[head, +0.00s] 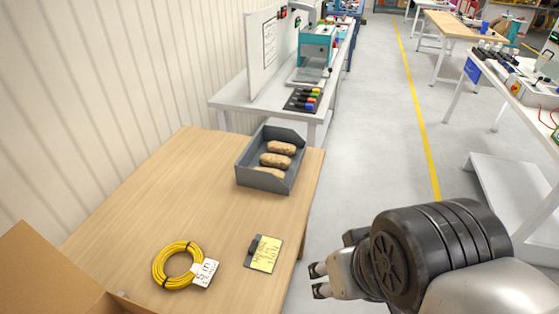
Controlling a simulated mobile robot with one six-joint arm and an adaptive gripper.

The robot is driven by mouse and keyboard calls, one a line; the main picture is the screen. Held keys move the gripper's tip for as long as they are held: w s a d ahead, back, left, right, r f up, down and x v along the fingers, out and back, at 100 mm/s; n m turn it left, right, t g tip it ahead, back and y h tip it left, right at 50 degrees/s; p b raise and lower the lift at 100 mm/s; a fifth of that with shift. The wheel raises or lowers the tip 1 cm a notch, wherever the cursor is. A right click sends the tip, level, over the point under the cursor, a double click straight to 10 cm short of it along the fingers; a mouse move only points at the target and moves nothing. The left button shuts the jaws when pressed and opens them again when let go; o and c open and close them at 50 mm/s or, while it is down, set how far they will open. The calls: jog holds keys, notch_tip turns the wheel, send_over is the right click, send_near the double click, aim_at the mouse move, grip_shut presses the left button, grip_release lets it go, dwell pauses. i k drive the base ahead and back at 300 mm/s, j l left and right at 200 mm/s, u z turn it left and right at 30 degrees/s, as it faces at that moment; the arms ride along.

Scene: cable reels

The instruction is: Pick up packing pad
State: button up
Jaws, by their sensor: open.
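Several brown packing pads (281,148) lie in a grey open-front bin (246,177) near the far right corner of the wooden table. They look like short, rounded, crumpled rolls, lying one behind the other. The nearest one is partly hidden by the bin's front wall. My gripper (318,281) is at the lower right, beyond the table's right edge, over the floor. It points left, is open and empty, and is well apart from the bin.
On the wooden table (172,190) lie a yellow cable coil (161,277) with a white tag and a clipboard with a yellow note (265,254). An open cardboard box (45,275) fills the lower left corner. A grey bench (232,101) stands behind. The table's middle is clear.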

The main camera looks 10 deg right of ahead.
aim_at(270, 160)
jog(key=i+l+u, duration=0.25)
jog(key=i+l, duration=0.3)
jog(key=i+l+u, duration=0.15)
jog(key=i+l, duration=0.15)
jog(key=i+l+u, duration=0.25)
jog(key=i+l, duration=0.25)
jog(key=l, duration=0.2)
jog(key=i+l+u, duration=0.15)
jog(key=l, duration=0.2)
jog(key=i+l+u, duration=0.15)
jog(key=l, duration=0.25)
jog(key=i+l+u, duration=0.1)
jog(key=i+l, duration=0.2)
jog(key=l, duration=0.15)
